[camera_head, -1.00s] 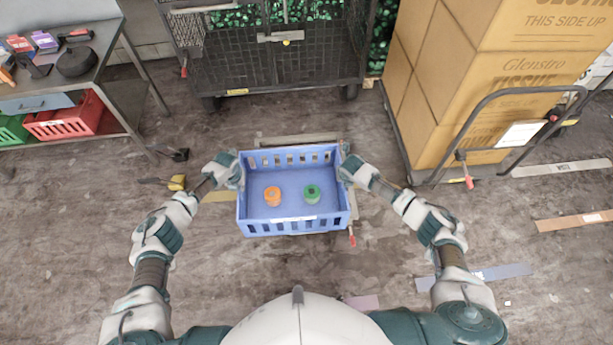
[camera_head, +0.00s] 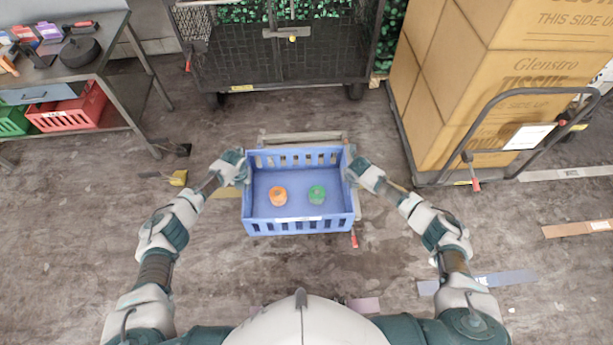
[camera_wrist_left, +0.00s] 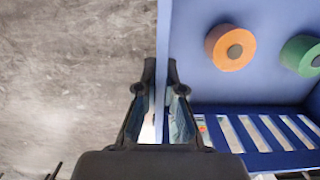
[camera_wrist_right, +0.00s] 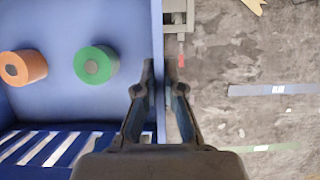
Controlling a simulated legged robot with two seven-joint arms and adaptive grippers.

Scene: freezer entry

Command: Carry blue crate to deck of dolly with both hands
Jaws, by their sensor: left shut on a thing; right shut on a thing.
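The blue crate (camera_head: 298,226) is in the middle of the head view, with an orange roll (camera_head: 278,196) and a green roll (camera_head: 317,194) inside. My left gripper (camera_head: 240,168) is shut on its left wall; the left wrist view shows the fingers (camera_wrist_left: 160,100) on either side of the rim. My right gripper (camera_head: 352,168) is shut on its right wall, and the right wrist view shows the same grip (camera_wrist_right: 160,95). A low grey frame (camera_head: 300,137) shows just beyond the crate, perhaps the dolly; the crate hides the rest. Contact beneath the crate cannot be told.
A black mesh cage cart (camera_head: 275,70) stands beyond. A trolley stacked with cartons (camera_head: 470,90) stands at right, its handle (camera_head: 530,115) leaning near. A workbench (camera_head: 100,60) is at left. A yellow-ended item (camera_head: 178,178) lies on the floor left of the crate.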

